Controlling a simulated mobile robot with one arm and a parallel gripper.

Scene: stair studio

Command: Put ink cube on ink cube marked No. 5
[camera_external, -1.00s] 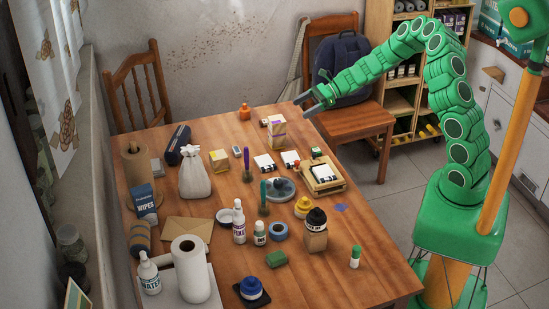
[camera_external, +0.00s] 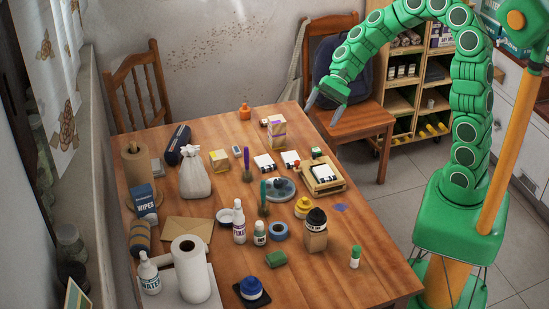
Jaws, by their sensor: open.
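Several small white-and-dark blocks that may be the ink cubes are on the wooden table (camera_external: 190,262). One white block (camera_external: 264,164) lies at the back middle, and another white block (camera_external: 290,158) is just right of it. A further white-and-dark block (camera_external: 324,171) rests in a shallow wooden tray (camera_external: 336,187), with a small green-marked block (camera_external: 316,153) at its back edge. No number is legible, so I cannot tell which is No. 5. My gripper (camera_external: 324,108) is open and empty, pointing down beyond the table's back right edge, in front of the chair, clear of all blocks.
A tall patterned carton (camera_external: 277,132) stands behind the white blocks. A chair (camera_external: 352,130) holds a dark backpack. The table's right side is fairly clear.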

